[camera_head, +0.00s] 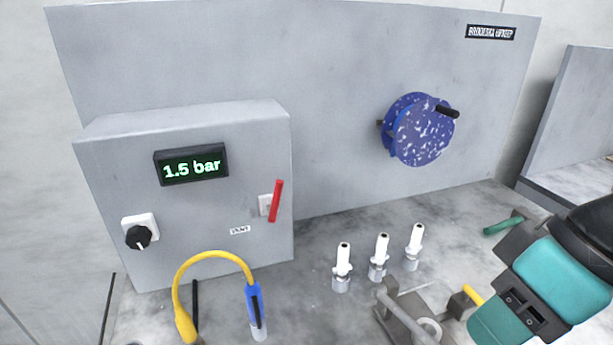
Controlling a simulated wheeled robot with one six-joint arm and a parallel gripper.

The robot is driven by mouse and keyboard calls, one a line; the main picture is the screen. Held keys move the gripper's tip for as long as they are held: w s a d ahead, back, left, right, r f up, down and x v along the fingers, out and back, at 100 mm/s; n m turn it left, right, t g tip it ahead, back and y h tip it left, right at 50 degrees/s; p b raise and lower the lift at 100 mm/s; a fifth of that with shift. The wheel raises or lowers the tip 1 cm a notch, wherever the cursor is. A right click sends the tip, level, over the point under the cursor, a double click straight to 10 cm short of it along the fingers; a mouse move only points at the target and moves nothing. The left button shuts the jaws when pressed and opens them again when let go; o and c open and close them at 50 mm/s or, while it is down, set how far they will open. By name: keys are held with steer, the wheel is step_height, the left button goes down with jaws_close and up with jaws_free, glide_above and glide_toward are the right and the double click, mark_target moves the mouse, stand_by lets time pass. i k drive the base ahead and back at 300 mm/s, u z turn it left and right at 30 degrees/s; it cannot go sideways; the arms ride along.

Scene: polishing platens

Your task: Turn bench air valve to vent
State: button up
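The valve's red lever (275,201) sits on a pale mount (264,205) at the right of the grey control box's front (180,250). The lever stands nearly upright, its top leaning slightly right. A small label (240,230), which seems to read VENT, is below and left of the lever. The box's display (191,164) reads 1.5 bar. My teal and black arm enters at the lower right, well apart from the lever.
A black knob (138,237) is on the box's left. A yellow hose (215,254) with a blue fitting (254,303) stands in front. Several white-topped posts, including one (342,264), stand right of it. A blue speckled wheel (420,130) is on the back panel. A green-handled tool (503,224) lies at right.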

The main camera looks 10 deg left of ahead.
mark_target(273, 208)
steer(key=z, duration=1.9)
steer(key=i, duration=0.85)
steer(key=u, duration=2.3)
